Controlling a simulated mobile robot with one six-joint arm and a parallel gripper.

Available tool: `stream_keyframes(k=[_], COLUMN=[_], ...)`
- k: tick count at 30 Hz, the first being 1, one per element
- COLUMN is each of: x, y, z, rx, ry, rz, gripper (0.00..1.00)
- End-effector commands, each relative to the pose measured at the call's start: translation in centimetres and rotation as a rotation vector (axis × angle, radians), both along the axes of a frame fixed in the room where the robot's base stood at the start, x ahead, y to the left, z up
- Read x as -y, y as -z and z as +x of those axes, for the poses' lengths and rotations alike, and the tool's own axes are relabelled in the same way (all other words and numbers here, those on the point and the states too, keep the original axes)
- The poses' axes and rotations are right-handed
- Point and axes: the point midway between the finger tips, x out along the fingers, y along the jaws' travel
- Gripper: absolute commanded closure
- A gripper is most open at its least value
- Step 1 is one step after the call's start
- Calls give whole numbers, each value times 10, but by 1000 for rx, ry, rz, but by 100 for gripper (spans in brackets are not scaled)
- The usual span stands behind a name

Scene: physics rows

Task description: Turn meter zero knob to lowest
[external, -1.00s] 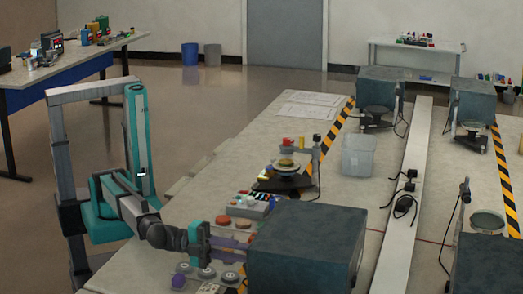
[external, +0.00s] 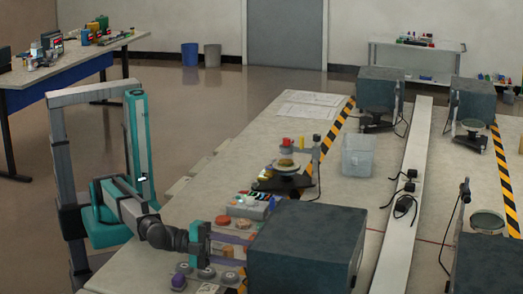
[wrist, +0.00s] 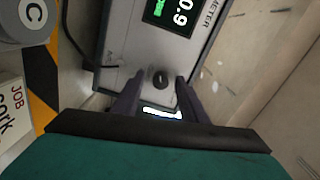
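The meter (wrist: 112,62) is a grey box in the wrist view, with a dark display (wrist: 172,14) showing "0.9" and green marks, cut by the top edge. Its word "METER" is printed beside the display. I cannot tell how near the tips are in depth. In the external view my gripper (external: 222,240) is low over the bench's left edge; the meter is not clear there.
A large dark box (external: 300,250) stands close to the right of my gripper. In the wrist view, a grey disc marked C (wrist: 30,18), a cable, hazard tape and a job card (wrist: 12,105) lie left.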

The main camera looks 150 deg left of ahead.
Motion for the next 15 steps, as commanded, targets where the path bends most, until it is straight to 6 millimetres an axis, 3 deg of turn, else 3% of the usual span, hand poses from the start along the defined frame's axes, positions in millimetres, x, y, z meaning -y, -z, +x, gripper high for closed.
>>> stream_keyframes(k=[15], x=[7], y=[-2], z=[-7], rx=[2], ry=[3], rz=[2], gripper=[61])
